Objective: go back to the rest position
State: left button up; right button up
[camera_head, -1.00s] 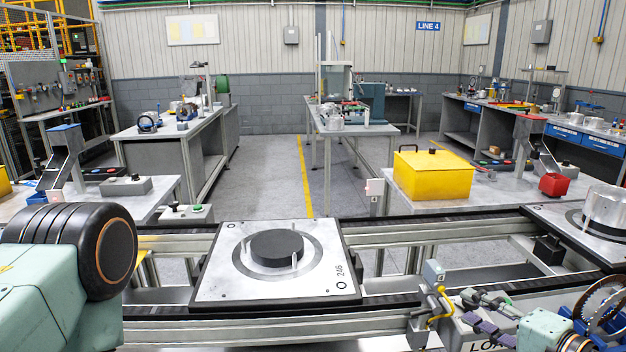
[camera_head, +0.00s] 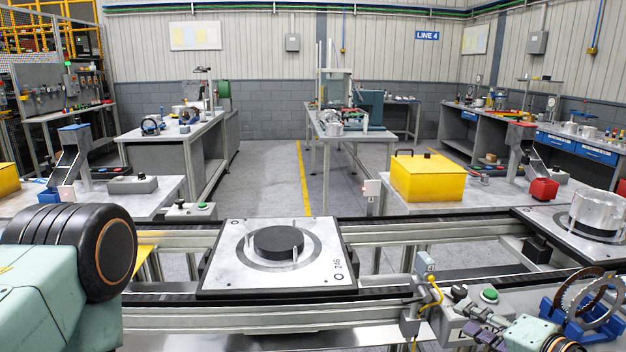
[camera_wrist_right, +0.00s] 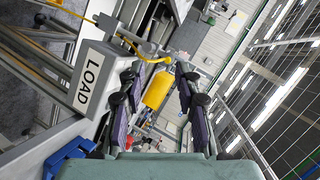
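My right gripper (camera_head: 482,330) is low at the right in the head view, over the near side of the conveyor, beside the LOAD button box (camera_head: 462,318). In the right wrist view its two fingers (camera_wrist_right: 161,78) are spread apart with nothing held between them. The yellow bin seen through the gap is far behind. My left arm's pale green link and dark ribbed joint show at the left edge, but the left gripper is out of view.
A pallet (camera_head: 222,278) with a black disc (camera_head: 278,242) sits on the conveyor. Another pallet (camera_head: 545,226) bears a metal clutch housing (camera_head: 597,212) at right. A blue rack (camera_head: 607,330) holding toothed rings (camera_head: 592,292) stands near my right gripper. A yellow bin (camera_head: 432,180) stands behind.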

jog(key=s+f+n+g+h+b, duration=0.25)
jog(key=s+f+g, duration=0.2)
jog(key=f, duration=0.85)
pick_arm(q)
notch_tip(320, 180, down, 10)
jog(key=b, duration=0.6)
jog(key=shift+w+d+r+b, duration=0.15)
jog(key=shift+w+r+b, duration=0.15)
jog(key=shift+b, duration=0.1)
pick_arm(e)
jog(key=s+a+f+n+g+h, duration=0.1)
jog(key=s+a+f+n+g, duration=0.1)
jog(key=s+f, duration=0.8)
jog(key=s+a+f+n+g+h, duration=0.1)
jog(key=s+f+n+g, duration=0.3)
jog(key=s+f, duration=0.7)
jog(key=s+a+g, duration=0.1)
jog(key=s+g, duration=0.1)
jog(key=s, duration=0.3)
jog(key=shift+f+n, duration=0.15)
jog(key=shift+n, duration=0.2)
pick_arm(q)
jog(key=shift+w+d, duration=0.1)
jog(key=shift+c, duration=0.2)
pick_arm(e)
jog(key=shift+f+h, duration=0.1)
jog(key=shift+h, duration=0.15)
